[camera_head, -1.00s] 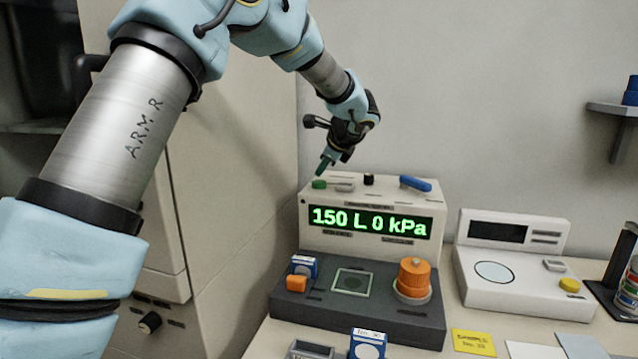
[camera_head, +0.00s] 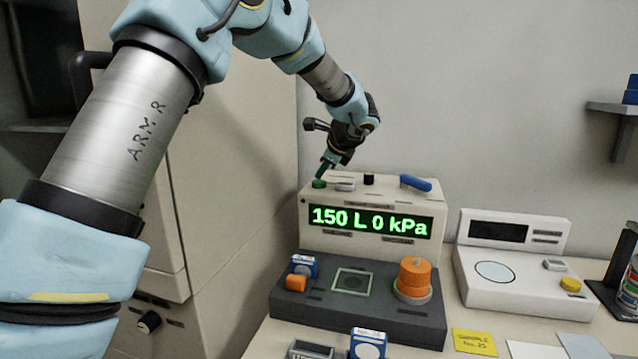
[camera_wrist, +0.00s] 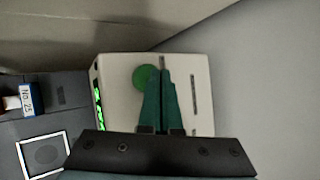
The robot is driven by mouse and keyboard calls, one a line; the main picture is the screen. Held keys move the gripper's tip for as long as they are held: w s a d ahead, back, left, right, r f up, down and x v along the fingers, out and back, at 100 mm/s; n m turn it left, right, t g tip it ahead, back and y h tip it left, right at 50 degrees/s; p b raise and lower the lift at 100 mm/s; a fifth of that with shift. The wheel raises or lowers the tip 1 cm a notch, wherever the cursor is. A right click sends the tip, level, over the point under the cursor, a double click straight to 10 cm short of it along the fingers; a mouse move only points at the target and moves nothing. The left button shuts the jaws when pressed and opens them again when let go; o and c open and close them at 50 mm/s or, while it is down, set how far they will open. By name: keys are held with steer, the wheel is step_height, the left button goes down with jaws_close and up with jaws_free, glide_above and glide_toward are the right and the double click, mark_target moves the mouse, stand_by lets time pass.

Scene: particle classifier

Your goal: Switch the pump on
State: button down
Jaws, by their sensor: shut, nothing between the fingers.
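The particle classifier (camera_head: 318,237) is a cream box on a dark grey base, with a green display reading "150 L 0 kPa". A round green button (camera_head: 319,184) is on the left of its top; it also shows in the wrist view (camera_wrist: 143,78), partly covered by the fingers. A black knob (camera_head: 369,179) and a blue lever (camera_head: 415,184) are further right on the top. My gripper (camera_head: 325,172) is shut and empty, its green fingertips just above or at the green button. I cannot tell whether they touch it. Which control belongs to the pump is not readable.
An orange knob (camera_head: 414,279), a square window (camera_head: 353,281) and a small blue-and-white box (camera_head: 304,266) are on the dark base. A white instrument (camera_head: 520,285) stands to the right. A cream cabinet (camera_head: 215,150) stands close on the left. The wall is behind.

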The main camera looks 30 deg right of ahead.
mark_target(322, 183)
steer(key=shift+f+b, duration=0.7)
steer(key=shift+f, duration=0.2)
stand_by(0.7)
steer(key=shift+r, duration=0.1)
steer(key=shift+r+p, duration=1.05)
steer(key=shift+r, duration=0.2)
step_height(322, 183, up, 5)
steer(key=p, duration=0.4)
steer(key=shift+s, duration=0.1)
stand_by(0.5)
